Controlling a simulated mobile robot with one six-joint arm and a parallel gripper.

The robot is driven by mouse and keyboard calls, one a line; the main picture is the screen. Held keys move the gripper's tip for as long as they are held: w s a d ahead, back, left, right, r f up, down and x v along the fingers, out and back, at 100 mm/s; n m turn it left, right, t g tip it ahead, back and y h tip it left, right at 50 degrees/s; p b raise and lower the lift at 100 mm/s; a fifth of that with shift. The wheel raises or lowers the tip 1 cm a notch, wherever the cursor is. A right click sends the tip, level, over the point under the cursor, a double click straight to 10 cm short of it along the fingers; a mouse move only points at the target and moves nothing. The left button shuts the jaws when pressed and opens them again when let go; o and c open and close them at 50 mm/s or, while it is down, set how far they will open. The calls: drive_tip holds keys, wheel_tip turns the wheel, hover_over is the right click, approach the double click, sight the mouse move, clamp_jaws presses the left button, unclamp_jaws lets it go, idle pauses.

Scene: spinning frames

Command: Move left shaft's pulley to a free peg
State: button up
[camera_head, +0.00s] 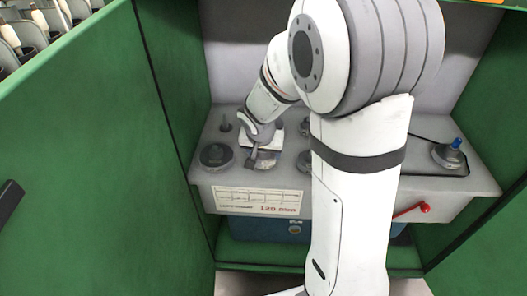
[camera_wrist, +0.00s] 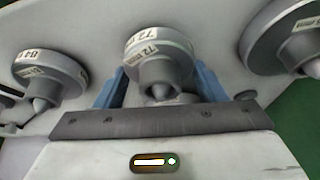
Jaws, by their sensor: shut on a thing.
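My gripper (camera_head: 262,157) is low over the left part of the grey shelf in the head view. In the wrist view my gripper's blue fingers (camera_wrist: 158,72) are shut on a grey stepped pulley marked 72 (camera_wrist: 158,46), one finger on each side. Whether this pulley is clear of the shelf or still on a shaft or peg cannot be told. A dark round pulley (camera_head: 216,155) sits left of my gripper, and a bare-looking upright peg (camera_head: 226,123) stands behind it. My arm hides the middle of the shelf.
The wrist view shows a pulley marked 84 (camera_wrist: 48,70) at left and a larger pulley (camera_wrist: 285,38) at right, both near the held one. A blue-tipped shaft with a disc (camera_head: 449,154) stands far right. Green walls (camera_head: 95,130) close both sides. A red-knobbed lever (camera_head: 424,208) sticks out in front.

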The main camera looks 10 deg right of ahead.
drive_tip(key=o, duration=1.4)
drive_tip(key=shift+r, duration=0.15)
drive_tip(key=shift+r+p, duration=3.3)
drive_tip(key=shift+r, duration=1.6)
